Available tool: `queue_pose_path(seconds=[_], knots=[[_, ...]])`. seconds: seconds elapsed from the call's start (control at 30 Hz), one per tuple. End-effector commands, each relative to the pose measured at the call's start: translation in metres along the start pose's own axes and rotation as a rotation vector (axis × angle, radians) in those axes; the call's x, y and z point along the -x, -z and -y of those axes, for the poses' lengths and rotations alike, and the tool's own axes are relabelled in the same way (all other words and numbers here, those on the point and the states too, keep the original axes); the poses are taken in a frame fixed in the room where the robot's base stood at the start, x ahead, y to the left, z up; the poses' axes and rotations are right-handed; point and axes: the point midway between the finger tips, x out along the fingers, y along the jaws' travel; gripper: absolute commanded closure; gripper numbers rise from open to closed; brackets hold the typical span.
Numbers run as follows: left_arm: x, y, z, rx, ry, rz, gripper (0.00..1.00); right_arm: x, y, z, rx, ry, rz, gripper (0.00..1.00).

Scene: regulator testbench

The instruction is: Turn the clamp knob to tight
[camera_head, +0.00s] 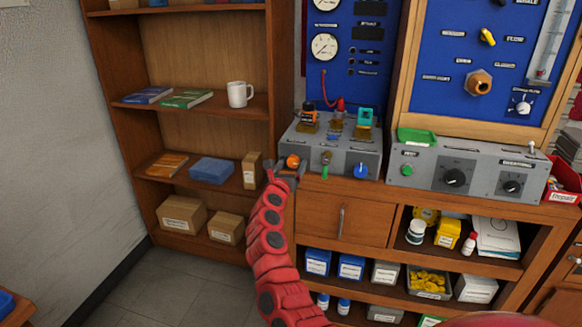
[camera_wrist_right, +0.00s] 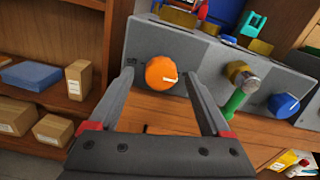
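An orange round knob (camera_head: 293,161) sits on the front face of the grey bench unit (camera_head: 375,160), at its left end. In the right wrist view the orange knob (camera_wrist_right: 161,73) has a white mark pointing to the right. I cannot read which knob is labelled as the clamp. My right gripper (camera_head: 287,172) is at this knob. In the right wrist view the gripper (camera_wrist_right: 158,78) is open, with one finger on each side of the knob and gaps visible between. I cannot tell how deep the fingertips reach. My left gripper is not in view.
Right of the orange knob are a brass fitting with a green handle (camera_wrist_right: 236,100) and a blue knob (camera_head: 361,171). Coloured fittings stand on top of the unit. A second grey control box (camera_head: 425,170) is further right. A wooden shelf (camera_head: 200,105) stands left.

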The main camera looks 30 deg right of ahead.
Motion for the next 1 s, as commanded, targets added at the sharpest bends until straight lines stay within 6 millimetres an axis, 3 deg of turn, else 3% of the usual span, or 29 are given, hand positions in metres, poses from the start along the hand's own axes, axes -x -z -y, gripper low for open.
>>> queue_pose_path(seconds=[0.27,0.47,0.67,1.0], knots=[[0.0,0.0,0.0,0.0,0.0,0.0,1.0,0.001,-0.001,0.0,0.0,0.0,0.001,0.19],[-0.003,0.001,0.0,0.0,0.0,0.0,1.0,0.02,0.001,-0.001,-0.004,-0.002,-0.002,0.19],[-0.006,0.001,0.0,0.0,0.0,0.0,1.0,0.058,0.001,-0.001,-0.005,-0.002,-0.002,0.19],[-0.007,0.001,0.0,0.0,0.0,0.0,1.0,0.137,0.002,-0.002,-0.002,-0.004,-0.002,0.19]])
